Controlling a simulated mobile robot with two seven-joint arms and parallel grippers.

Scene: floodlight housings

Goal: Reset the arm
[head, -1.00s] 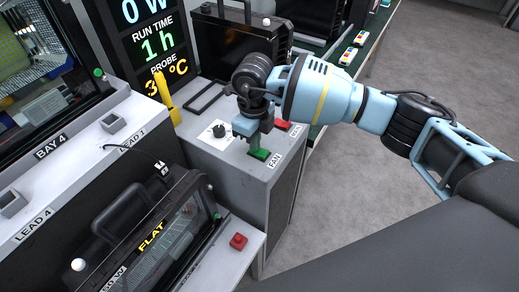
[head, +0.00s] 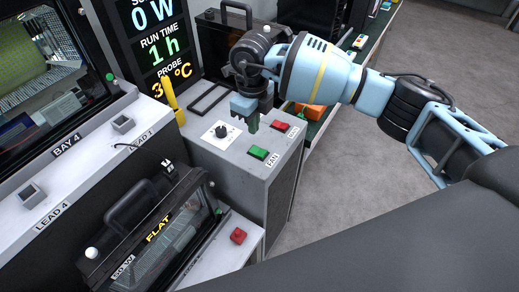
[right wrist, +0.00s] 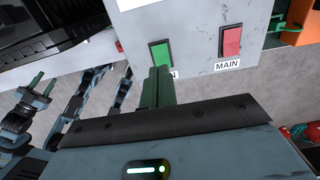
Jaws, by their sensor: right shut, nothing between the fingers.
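My right gripper (head: 252,124) is shut and empty, its green-tipped fingers pointing down above the control box. In the head view it hangs just above and behind the green FAN switch (head: 258,153), apart from it. The red MAIN switch (head: 279,126) is to its right. In the right wrist view the closed fingers (right wrist: 157,88) show in front of the green switch (right wrist: 160,54), and the red switch (right wrist: 230,40) is to the right. My left gripper is not in the head view.
A black dial (head: 221,131) and a yellow probe (head: 172,100) are on or by the control box (head: 236,168). A FLAT floodlight (head: 158,229) stands at the front, beside a red button (head: 238,236). A display panel (head: 157,45) stands behind. Grey floor (head: 350,150) is open to the right.

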